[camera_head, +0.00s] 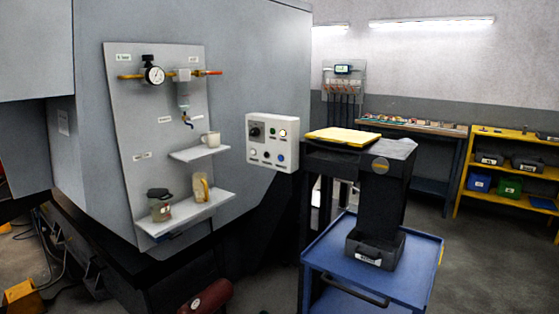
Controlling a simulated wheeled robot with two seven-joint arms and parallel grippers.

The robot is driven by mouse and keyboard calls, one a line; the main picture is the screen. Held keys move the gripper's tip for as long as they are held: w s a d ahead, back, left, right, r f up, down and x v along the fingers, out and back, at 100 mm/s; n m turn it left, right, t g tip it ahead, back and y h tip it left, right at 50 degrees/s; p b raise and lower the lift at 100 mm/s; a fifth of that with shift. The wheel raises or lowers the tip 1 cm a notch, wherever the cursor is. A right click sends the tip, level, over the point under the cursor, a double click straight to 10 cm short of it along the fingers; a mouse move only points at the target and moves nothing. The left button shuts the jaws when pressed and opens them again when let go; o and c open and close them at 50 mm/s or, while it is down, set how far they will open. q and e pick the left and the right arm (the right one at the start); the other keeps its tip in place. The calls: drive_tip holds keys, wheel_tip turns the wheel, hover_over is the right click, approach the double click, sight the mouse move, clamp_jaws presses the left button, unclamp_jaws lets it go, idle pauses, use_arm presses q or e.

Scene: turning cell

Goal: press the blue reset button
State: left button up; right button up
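A white control panel (262,137) is mounted on the side of the large grey machine, near the middle of the picture. A small blue button (281,157) sits at its lower right. Nothing covers the blue button. Neither of my grippers shows in the head view.
A blue trolley (405,271) with a dark bin (375,250) stands right of the panel. A yellow pad (342,136) lies on a dark stand. Left of the panel, a grey board (126,135) carries a gauge and shelves with a mug (211,140).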

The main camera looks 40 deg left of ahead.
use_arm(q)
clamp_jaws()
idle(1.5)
